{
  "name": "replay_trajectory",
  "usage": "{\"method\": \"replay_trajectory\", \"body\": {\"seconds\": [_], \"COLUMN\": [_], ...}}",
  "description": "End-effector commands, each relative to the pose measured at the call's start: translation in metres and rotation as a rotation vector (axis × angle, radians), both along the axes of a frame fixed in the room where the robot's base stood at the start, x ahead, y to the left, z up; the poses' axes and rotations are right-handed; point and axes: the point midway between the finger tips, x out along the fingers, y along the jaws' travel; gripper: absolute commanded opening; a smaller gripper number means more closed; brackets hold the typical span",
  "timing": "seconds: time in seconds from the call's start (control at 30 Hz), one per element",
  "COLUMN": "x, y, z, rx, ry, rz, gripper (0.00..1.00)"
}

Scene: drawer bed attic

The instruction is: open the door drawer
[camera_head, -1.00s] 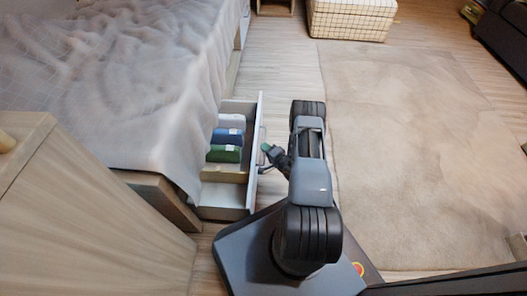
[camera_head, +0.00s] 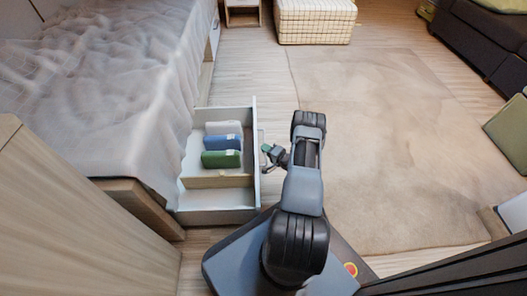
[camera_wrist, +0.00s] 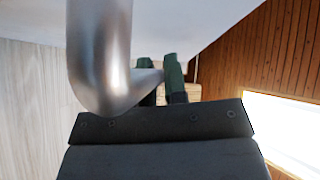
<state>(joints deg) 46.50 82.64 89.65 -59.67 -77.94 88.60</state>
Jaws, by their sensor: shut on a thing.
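The drawer (camera_head: 246,208) under the bed stands pulled out, with its front panel on the right side. Inside it lie a green rolled item (camera_head: 221,159), a blue one (camera_head: 222,142) and a whitish one (camera_head: 222,128). A bar handle (camera_head: 262,150) runs along the outer face of the front. My gripper (camera_head: 267,151) is at this handle and shut on it. In the wrist view, the metal handle (camera_wrist: 98,55) fills the near left and its bent end passes by the green fingertips (camera_wrist: 160,85), which it partly hides.
The bed (camera_head: 120,95) is at the left, with a wooden cabinet (camera_head: 75,220) in front of it. A beige rug (camera_head: 390,140) lies to the right of my arm. A checked ottoman (camera_head: 316,22) stands at the back. Bare floor shows between drawer and rug.

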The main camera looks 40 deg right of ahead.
Motion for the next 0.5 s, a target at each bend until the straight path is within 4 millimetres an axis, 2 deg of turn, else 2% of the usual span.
{"method": "replay_trajectory", "body": {"seconds": [0.37, 0.4, 0.5], "x": [-0.0024, -0.0024, -0.0019], "y": [-0.0049, -0.0049, -0.0042], "z": [0.0001, 0.0001, 0.0], "rx": [0.0, 0.001, 0.0], "ry": [0.0, 0.0, 0.0], "rz": [-0.009, -0.009, -0.007], "gripper": [0.0, 0.15, 0.24]}}
